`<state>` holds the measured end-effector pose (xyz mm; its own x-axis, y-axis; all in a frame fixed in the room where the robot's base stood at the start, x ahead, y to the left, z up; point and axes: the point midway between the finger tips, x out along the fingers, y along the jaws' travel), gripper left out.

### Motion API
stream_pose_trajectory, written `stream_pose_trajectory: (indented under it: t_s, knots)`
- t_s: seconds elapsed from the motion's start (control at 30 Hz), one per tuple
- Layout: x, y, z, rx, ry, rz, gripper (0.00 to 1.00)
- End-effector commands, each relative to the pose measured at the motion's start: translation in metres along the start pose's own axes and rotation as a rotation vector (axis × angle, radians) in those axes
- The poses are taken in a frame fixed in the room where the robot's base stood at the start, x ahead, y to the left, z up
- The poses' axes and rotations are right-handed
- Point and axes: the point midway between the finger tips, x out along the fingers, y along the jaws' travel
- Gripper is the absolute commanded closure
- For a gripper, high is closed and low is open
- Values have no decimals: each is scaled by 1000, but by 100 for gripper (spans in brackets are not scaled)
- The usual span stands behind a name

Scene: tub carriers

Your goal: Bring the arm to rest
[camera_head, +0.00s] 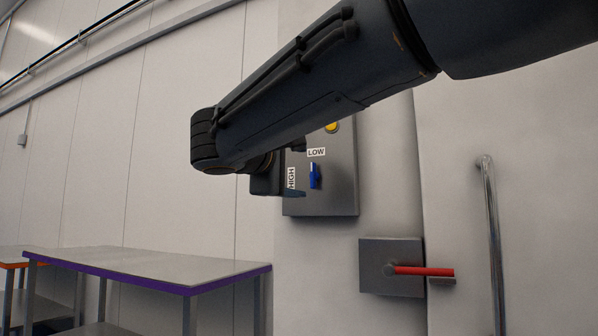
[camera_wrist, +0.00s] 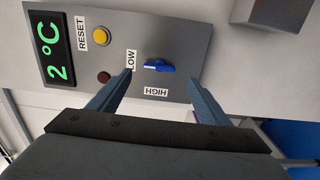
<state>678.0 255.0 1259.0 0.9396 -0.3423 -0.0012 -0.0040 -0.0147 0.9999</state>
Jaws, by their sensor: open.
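My arm reaches across the head view from the upper right. My gripper (camera_wrist: 158,88) is open and empty, its two blue-grey fingers apart in the wrist view. In the head view it is partly hidden behind my arm. It stands in front of a grey control panel (camera_head: 335,195) on the wall. A blue knob (camera_wrist: 159,66) on the panel shows between the fingertips in the wrist view, apart from both as far as I can tell. In the head view the knob (camera_head: 314,176) stands upright under the LOW label.
The panel has a yellow RESET button (camera_wrist: 101,37), a dark red lamp (camera_wrist: 104,77) and a display (camera_wrist: 53,47) reading 2 °C. Below right is a box with a red lever (camera_head: 425,271), then a metal handle (camera_head: 492,230). A purple-edged table (camera_head: 150,266) stands left.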

Motion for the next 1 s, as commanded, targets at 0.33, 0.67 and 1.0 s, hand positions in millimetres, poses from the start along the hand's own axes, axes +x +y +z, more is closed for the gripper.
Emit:
stream_pose_trajectory:
  t_s: [0.33, 0.67, 1.0]
  knots:
    - [2, -10, 5, -1, -6, -25, 29]
    - [6, -172, 90, 45, -122, -452, 29]
    - [-81, -360, 199, 264, -354, -1001, 29]
